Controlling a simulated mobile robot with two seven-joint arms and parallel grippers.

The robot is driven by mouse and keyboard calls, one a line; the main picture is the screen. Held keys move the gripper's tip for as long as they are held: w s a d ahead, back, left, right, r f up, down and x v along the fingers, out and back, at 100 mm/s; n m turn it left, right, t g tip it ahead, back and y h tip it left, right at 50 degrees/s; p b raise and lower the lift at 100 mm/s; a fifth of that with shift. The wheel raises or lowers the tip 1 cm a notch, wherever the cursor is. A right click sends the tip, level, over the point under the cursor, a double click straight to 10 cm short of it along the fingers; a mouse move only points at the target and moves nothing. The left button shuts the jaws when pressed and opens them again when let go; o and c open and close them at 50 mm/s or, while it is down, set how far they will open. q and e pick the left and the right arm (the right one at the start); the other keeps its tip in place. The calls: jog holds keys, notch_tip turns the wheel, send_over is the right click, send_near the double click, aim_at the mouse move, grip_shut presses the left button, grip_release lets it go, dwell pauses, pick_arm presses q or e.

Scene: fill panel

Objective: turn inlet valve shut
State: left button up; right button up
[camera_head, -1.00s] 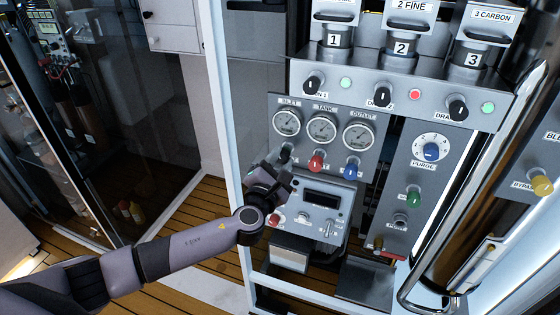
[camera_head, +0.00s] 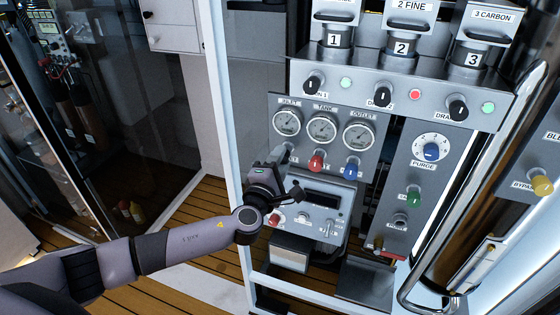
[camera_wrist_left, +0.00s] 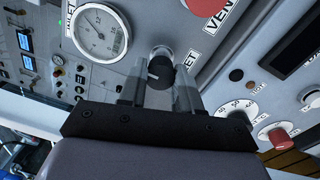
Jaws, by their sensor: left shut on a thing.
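The inlet valve is a small dark knob with a white pointer mark, below the INLET gauge (camera_head: 287,121) on the grey panel. The INLET gauge also shows in the left wrist view (camera_wrist_left: 100,30). My right gripper is not in view.
A red knob (camera_head: 316,162) and a blue knob (camera_head: 351,170) sit close to the right of the valve. Below is a control box (camera_head: 310,215) with a dark display. A pale frame post (camera_head: 232,120) stands just left of the panel.

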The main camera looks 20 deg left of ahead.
pick_arm(q)
jog(key=shift+f, duration=0.1)
jog(key=o, duration=1.1)
jog(key=shift+c, duration=0.2)
jog(key=s, duration=0.7)
jog(key=shift+f, duration=0.15)
jog(key=shift+s+a, duration=0.1)
